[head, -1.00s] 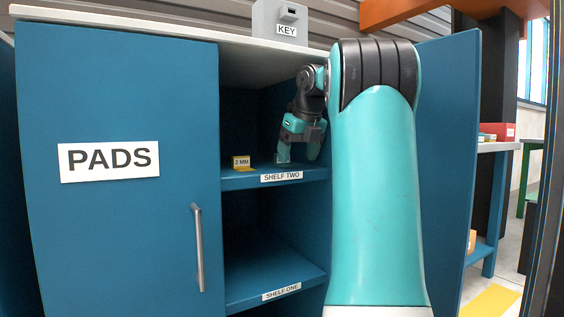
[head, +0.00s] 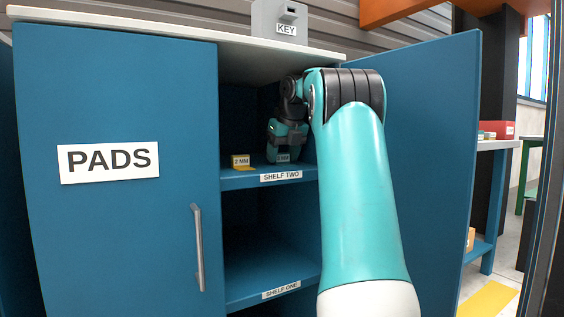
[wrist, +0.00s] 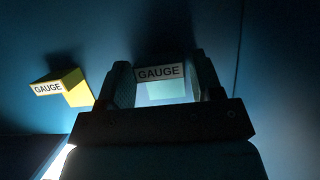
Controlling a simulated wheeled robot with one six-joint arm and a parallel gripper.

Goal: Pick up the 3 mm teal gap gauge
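The teal gap gauge (head: 283,157) stands on shelf two, with a small label that seems to read 3 MM in the head view. In the wrist view its GAUGE label and pale teal body (wrist: 166,91) show between my two fingers. My gripper (head: 284,151) is lowered at the shelf with its fingers on either side of the gauge. In the wrist view my gripper (wrist: 162,82) looks open around it, with narrow gaps beside the gauge. Contact with the fingers cannot be made out. My arm hides part of the cabinet's right side.
A yellow 2 MM gauge (head: 240,161) stands just left of my gripper and also shows in the wrist view (wrist: 77,87). The blue cabinet wall is close on the right. The PADS door (head: 120,230) flanks the opening on the left. Shelf one (head: 262,280) below looks empty.

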